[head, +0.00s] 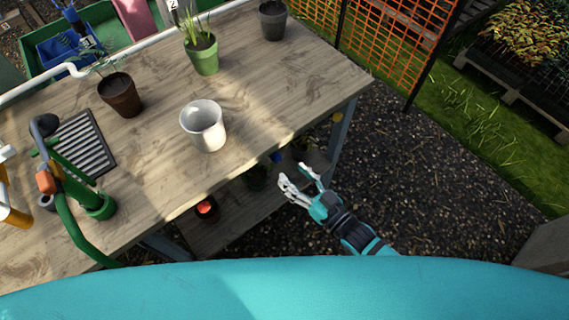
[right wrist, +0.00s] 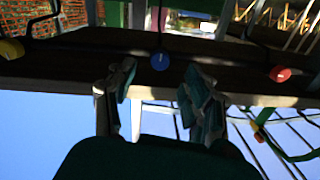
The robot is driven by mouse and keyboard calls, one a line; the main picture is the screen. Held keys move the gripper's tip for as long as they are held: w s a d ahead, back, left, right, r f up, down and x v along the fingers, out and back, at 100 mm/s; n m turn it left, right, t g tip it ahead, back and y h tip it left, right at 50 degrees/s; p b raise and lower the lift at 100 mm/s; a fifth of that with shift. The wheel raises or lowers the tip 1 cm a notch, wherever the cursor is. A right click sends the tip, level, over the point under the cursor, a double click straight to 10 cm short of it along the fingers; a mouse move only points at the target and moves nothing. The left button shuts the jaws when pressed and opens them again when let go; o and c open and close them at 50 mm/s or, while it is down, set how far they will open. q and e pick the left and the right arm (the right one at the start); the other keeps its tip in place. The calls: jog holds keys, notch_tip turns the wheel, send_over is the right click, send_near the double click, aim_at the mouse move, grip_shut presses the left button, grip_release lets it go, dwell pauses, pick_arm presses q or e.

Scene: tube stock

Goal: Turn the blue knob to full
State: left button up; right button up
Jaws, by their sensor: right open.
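The blue knob (head: 277,156) sits under the front edge of the wooden table, and most of it is hidden by the tabletop in the head view. In the right wrist view the blue knob (right wrist: 160,61) shows whole, as a small round knob between and beyond my fingertips. My right gripper (head: 295,177) is open and empty, in front of the table edge and pointing at it. In the right wrist view the right gripper (right wrist: 160,80) has its fingers spread on both sides of the knob's line, apart from it. My left gripper is not in view.
A yellow knob (head: 337,117) and a red knob (head: 204,208) flank the blue one along the table (head: 262,90). A white pot (head: 204,127), a green pot (head: 202,56) and a brown pot (head: 121,96) stand on top. A lower shelf (head: 235,219) lies beneath.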

jog(key=v, duration=0.6)
jog(key=shift+s+d, duration=0.1)
dwell(0.3)
